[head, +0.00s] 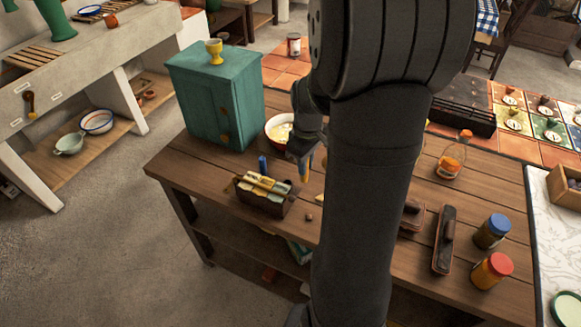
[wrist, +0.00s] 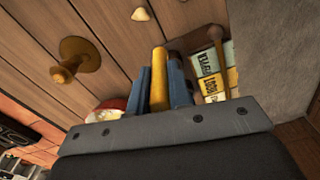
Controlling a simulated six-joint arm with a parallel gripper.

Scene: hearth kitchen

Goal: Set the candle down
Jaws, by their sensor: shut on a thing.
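My gripper (wrist: 160,85) is shut on a yellow candle (wrist: 159,78), which stands out between the two blue-grey fingers in the wrist view. In the head view the candle (head: 304,173) is a small yellow piece below my gripper (head: 306,160), over the wooden table (head: 170,165). My arm hides much of the table there. I cannot tell whether the candle touches the tabletop. A brown round-based turned piece (wrist: 78,57) stands on the boards to the left of the candle in the wrist view; it may be a candle holder.
A dark box of seed packets (head: 265,200) stands close to my gripper, with a blue cylinder (head: 262,165) behind it. A red-rimmed bowl (head: 275,128) and a teal cabinet (head: 210,95) stand behind. A bottle (head: 450,160) and jars (head: 492,270) stand at right.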

